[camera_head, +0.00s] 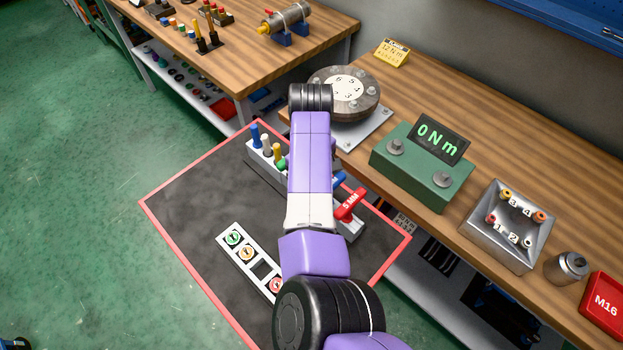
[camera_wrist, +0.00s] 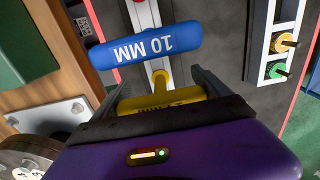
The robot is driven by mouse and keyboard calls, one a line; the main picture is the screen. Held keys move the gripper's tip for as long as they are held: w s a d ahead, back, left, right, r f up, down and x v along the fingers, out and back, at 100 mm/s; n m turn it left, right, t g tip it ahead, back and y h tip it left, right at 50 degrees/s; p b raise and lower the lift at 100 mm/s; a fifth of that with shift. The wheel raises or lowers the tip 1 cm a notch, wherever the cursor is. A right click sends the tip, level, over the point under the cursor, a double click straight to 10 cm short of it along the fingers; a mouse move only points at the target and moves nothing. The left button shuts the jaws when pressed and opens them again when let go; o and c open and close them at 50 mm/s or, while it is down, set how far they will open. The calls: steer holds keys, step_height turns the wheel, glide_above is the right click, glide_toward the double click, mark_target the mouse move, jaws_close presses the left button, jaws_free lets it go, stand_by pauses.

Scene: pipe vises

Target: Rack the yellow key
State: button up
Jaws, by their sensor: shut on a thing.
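The yellow key (camera_wrist: 160,103) is a T-handle lying crosswise between the fingers of my gripper (camera_wrist: 160,90) in the wrist view. Its lettering is partly covered by the gripper body. My gripper is shut on it. The pale rack (camera_head: 257,156) stands on the dark mat and runs under my arm in the head view; it also shows in the wrist view (camera_wrist: 144,15). A blue key marked 10 MM (camera_wrist: 158,45) lies just beyond the yellow one. A red 5 MM key (camera_head: 350,203) stands at the rack's right end. My arm hides the yellow key and gripper in the head view.
Blue, grey, yellow and green handles stand at the rack's left end. A white strip with round gauges (camera_head: 238,252) lies on the mat (camera_head: 190,205). The bench (camera_head: 455,105) on the right holds a round flange (camera_head: 368,104) and a green torque meter (camera_head: 410,172).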

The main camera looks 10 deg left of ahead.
steer(key=shift+s+d+f, duration=0.1)
steer(key=shift+s+f, duration=0.05)
steer(key=shift+f, duration=0.35)
steer(key=o, duration=1.8)
step_height(320, 180, up, 7)
steer(key=p, duration=0.5)
steer(key=shift+f, duration=0.15)
steer(key=shift+w+r, duration=0.2)
steer(key=shift+r, duration=0.9)
